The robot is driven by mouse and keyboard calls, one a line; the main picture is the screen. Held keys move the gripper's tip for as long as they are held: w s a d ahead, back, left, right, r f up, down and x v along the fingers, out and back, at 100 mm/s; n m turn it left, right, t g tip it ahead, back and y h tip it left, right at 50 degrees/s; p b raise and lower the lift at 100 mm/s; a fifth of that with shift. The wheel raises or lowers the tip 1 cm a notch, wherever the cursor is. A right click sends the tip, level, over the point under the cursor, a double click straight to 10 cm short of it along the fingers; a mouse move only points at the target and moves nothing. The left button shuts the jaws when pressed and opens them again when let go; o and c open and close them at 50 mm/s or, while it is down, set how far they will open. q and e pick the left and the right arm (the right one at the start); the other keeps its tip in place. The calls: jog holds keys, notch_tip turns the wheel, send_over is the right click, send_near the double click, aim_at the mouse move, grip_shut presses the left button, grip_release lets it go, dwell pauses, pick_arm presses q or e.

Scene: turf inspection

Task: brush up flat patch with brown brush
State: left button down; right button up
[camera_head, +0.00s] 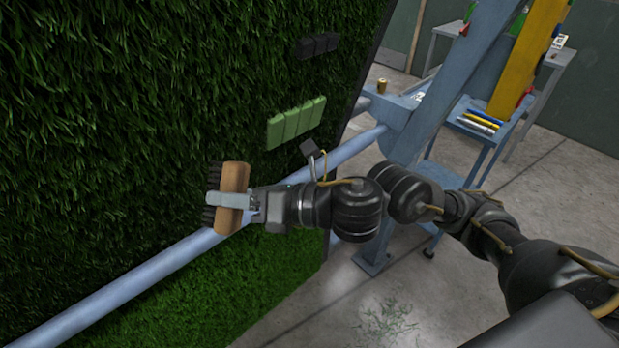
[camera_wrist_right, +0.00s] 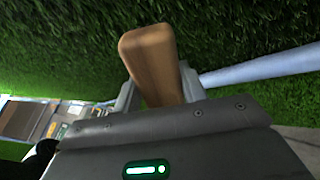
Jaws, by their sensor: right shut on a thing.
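A brown brush (camera_head: 233,187) with a wooden back and dark bristles is in front of the upright turf panel (camera_head: 120,90), near the blue rail. My right gripper (camera_head: 228,200) is shut on the brush's wooden back, and the bristles face left toward the turf. I cannot tell whether the bristles touch it. In the right wrist view the brush's wooden back (camera_wrist_right: 150,60) stands between the fingers, with turf behind it. A flat patch is not clearly distinguishable in the grass. My left gripper is not in view.
A blue rail (camera_head: 150,272) runs diagonally across the turf, close below the brush. A light green block (camera_head: 296,123) and a black block (camera_head: 319,45) are on the turf. A blue stand (camera_head: 440,100) and a small shelf with markers (camera_head: 478,122) are at the right. Grass clippings lie on the floor.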

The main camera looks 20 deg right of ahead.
jog(key=w+d+f+m+t+h, duration=0.1)
jog(key=d+f+m+t, duration=0.15)
jog(key=d, duration=0.25)
jog(key=w+d+f+m+t+h+p, duration=0.1)
jog(key=d+t+h, duration=0.15)
jog(key=d, duration=0.25)
jog(key=w+d+f+m+t+h, duration=0.1)
jog(key=w+d+f+m+t, duration=0.15)
jog(key=d, duration=0.25)
jog(key=w+a+r+n+p, duration=0.1)
jog(key=w+a+r+p, duration=0.1)
jog(key=w, duration=0.4)
jog(key=shift+a+r, duration=0.3)
jog(key=shift+a, duration=0.15)
jog(key=shift+r+y, duration=0.15)
jog(key=shift+y, duration=0.1)
jog(key=shift+d+x, duration=0.2)
jog(key=shift+x, duration=1)
jog(key=shift+w+r, duration=0.15)
jog(key=shift+w+d, duration=0.15)
jog(key=shift+d, duration=0.35)
jog(key=shift+w+d, duration=0.15)
jog(key=shift+d, duration=0.35)
